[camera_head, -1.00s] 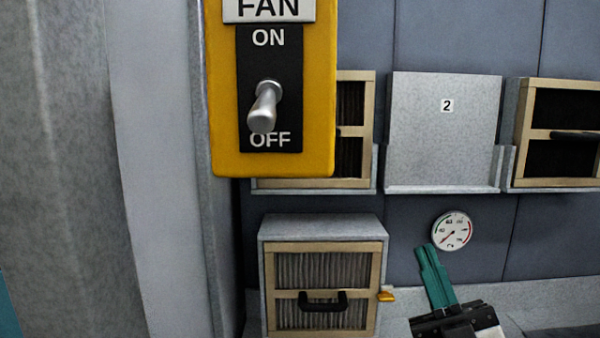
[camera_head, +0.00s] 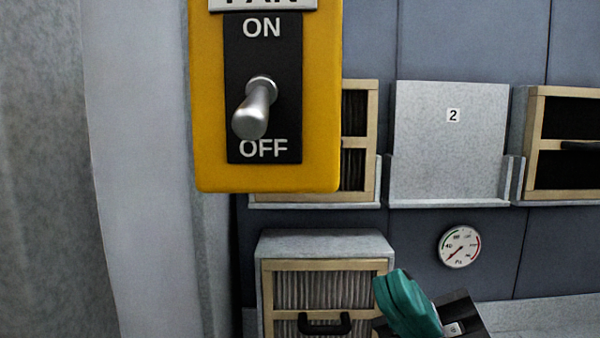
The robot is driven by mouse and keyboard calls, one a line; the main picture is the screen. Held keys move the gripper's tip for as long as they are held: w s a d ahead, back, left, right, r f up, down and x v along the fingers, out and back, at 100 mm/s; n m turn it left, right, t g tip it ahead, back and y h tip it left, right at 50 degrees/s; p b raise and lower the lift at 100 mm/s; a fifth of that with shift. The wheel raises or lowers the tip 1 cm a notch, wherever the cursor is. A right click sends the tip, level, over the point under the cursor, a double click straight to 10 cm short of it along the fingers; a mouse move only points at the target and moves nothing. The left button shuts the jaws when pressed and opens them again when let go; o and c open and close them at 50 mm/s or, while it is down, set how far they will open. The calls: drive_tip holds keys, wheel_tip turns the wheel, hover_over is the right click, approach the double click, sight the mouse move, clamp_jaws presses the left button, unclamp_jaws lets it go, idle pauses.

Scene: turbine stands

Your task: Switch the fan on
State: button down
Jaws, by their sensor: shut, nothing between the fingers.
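The fan switch is a silver toggle lever (camera_head: 254,112) on a black plate (camera_head: 287,85) marked ON at the top and OFF at the bottom. The plate sits on a yellow box (camera_head: 207,130) at the upper left of the middle. The lever tilts down towards OFF. My gripper (camera_head: 385,285) is at the lower right, below and to the right of the yellow box and apart from it. Its teal fingers look together, with nothing seen between them. The rest of my gripper is partly cut off by the bottom edge.
A wood-framed filter in a grey housing (camera_head: 325,245) with a black handle stands behind and left of my gripper. A round gauge (camera_head: 459,247) is on the wall. A grey panel marked 2 (camera_head: 449,165) sits between framed filters. A grey pillar (camera_head: 140,180) rises at the left.

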sight(259, 129)
drive_tip(key=p+x, duration=0.6)
drive_tip(key=x, duration=0.8)
drive_tip(key=shift+m, duration=0.4)
